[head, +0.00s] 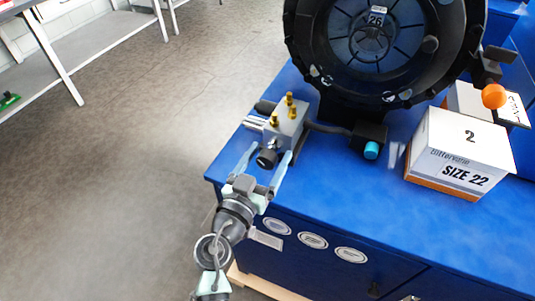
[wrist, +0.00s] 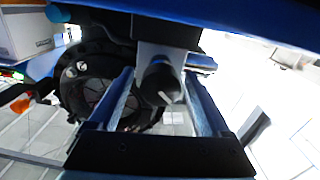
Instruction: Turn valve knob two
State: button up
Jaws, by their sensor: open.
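A black round knob (head: 267,158) sits on the front of a silver valve block (head: 290,120) with several brass fittings, at the left edge of the blue bench. My gripper (head: 272,151) is open, with one finger on each side of the knob. In the wrist view the knob (wrist: 160,82), with a pale pointer line, lies between the two fingers (wrist: 160,75) below the block (wrist: 167,52). Gaps show beside it, so the fingers look apart from it. I see no number on the knob.
A large black crimper head (head: 375,95) marked 26 stands behind the valve. A teal knob (head: 371,150) and a white box (head: 462,150) labelled 2 and SIZE 22 are to the right on the blue bench (head: 400,225). An orange ball handle (head: 494,96) sticks out. Floor at left is clear.

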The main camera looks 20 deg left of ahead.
grip_shut()
dwell(0.4)
jog(key=shift+f+n, duration=0.1)
jog(key=shift+n, duration=0.2)
jog(key=shift+n+b, duration=0.65)
jog(key=shift+n, duration=0.55)
jog(key=n, duration=0.4)
jog(key=shift+a+n+b, duration=0.1)
jog(key=shift+n+b, duration=0.2)
jog(key=shift+b, duration=0.05)
jog(key=n, duration=0.3)
jog(key=shift+n, duration=0.3)
jog(key=shift+n+p, duration=0.35)
jog(key=shift+n, duration=1.55)
jog(key=shift+f, duration=0.1)
